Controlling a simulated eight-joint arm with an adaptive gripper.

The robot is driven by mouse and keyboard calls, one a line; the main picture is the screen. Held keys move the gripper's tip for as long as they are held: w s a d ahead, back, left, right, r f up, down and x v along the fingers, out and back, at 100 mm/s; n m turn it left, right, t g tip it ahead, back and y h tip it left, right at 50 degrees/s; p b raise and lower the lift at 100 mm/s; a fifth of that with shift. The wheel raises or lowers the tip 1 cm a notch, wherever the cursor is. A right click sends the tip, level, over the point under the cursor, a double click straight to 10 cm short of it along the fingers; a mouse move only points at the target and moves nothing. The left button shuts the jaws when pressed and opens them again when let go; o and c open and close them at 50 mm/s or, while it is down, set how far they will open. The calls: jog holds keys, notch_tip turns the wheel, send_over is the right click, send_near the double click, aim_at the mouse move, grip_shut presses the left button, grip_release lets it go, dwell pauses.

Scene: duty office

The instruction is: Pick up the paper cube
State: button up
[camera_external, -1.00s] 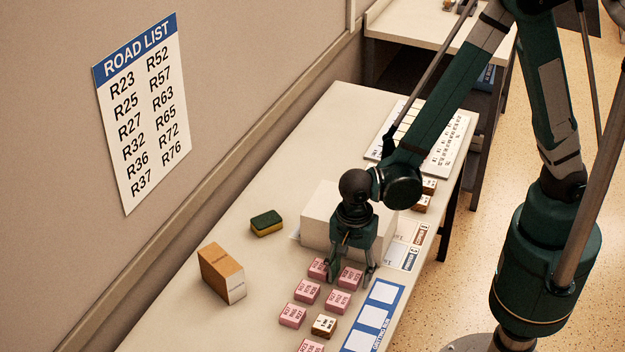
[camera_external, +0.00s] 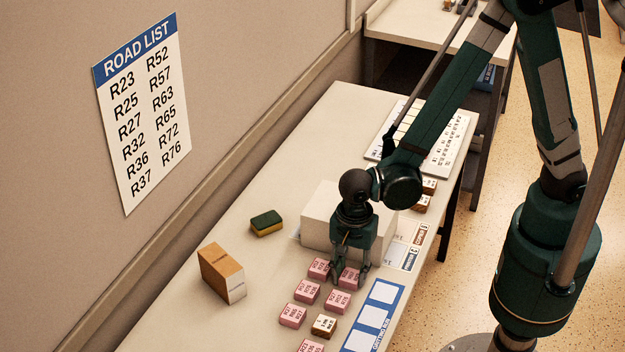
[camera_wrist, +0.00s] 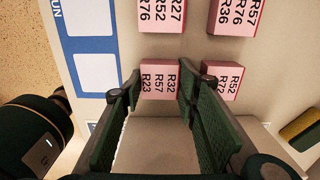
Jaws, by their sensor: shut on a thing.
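My gripper (camera_external: 349,280) points down over the table in front of a large pale block (camera_external: 318,222). Its fingers are shut on a pink labelled block (camera_external: 349,276). In the wrist view that pink block (camera_wrist: 160,82) reads R32, R57, R23 and sits between the two fingertips (camera_wrist: 160,85). It appears to be at table level. The large pale block is plain and unmarked; its smooth surface (camera_wrist: 150,150) shows between the fingers in the wrist view. No label says which thing is the paper cube; the pale block looks most like one.
A blue-bordered card (camera_external: 373,318) runs along the front edge. An orange-and-white box (camera_external: 222,273) and a green-and-yellow sponge (camera_external: 266,222) stand left. The table's back left is clear.

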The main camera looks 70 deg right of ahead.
jog(key=shift+r, duration=0.1)
notch_tip(320, 180, up, 10)
jog(key=p, duration=0.1)
jog(key=shift+p, duration=0.35)
dwell(0.4)
dwell(0.6)
notch_tip(320, 180, up, 17)
send_over(351, 275)
jog(key=w+d+p, duration=0.3)
jog(key=d+p, duration=0.4)
jog(key=d, duration=1.3)
jog(key=shift+w+a+f, duration=0.1)
jog(key=shift+f, duration=2.4)
jog(key=shift+f, duration=0.1)
